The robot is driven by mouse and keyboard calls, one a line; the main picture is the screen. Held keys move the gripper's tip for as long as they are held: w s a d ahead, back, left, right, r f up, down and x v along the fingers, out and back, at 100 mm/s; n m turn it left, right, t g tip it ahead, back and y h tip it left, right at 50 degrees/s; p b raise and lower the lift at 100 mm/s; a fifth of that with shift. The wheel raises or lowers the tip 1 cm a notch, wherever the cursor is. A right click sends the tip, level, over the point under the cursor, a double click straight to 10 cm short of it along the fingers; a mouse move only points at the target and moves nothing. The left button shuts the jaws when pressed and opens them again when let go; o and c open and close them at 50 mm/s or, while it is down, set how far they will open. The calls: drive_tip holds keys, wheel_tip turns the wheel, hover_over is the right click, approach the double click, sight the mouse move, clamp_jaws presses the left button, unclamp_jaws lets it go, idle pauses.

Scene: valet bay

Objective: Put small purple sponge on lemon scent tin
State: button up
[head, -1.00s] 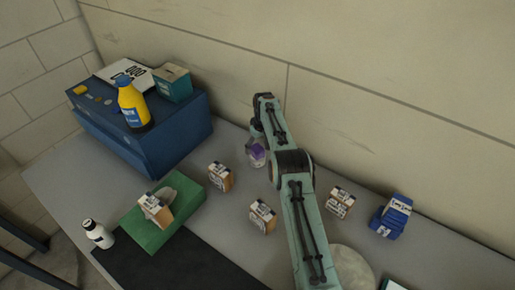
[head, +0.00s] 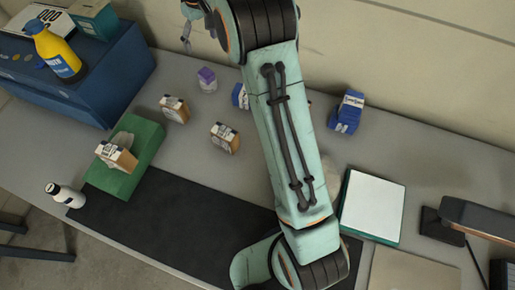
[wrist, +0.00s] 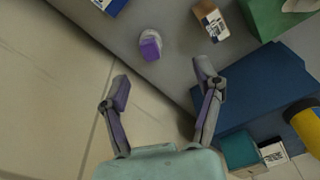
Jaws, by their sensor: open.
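I cannot read whether that container is the lemon scent tin. My gripper (wrist: 160,92) is open and empty, its two fingers spread wide, with the block beyond the fingertips and apart from them. In the head view only part of my gripper (head: 186,36) shows, at the top edge.
Several brown-and-white boxes (head: 174,109) stand nearby, one on a green box (head: 138,165). A blue chest (head: 95,80) bears a yellow bottle (head: 62,55). The wall is close behind; bare table surrounds the purple block.

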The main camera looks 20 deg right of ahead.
drive_tip(key=s+a+r, duration=0.1)
drive_tip(key=s+r, duration=0.4)
drive_tip(key=s, duration=0.7)
drive_tip(key=s+f+m, duration=0.1)
drive_tip(key=s+f, duration=0.1)
drive_tip(key=s, duration=1)
drive_tip(key=s+a+f+m+g, duration=0.1)
drive_tip(key=s+f, duration=0.1)
drive_tip(key=s, duration=1)
drive_tip(key=shift+s+a+f+m, duration=0.2)
drive_tip(key=shift+s+a+m, duration=0.05)
drive_tip(key=shift+s+m, duration=0.05)
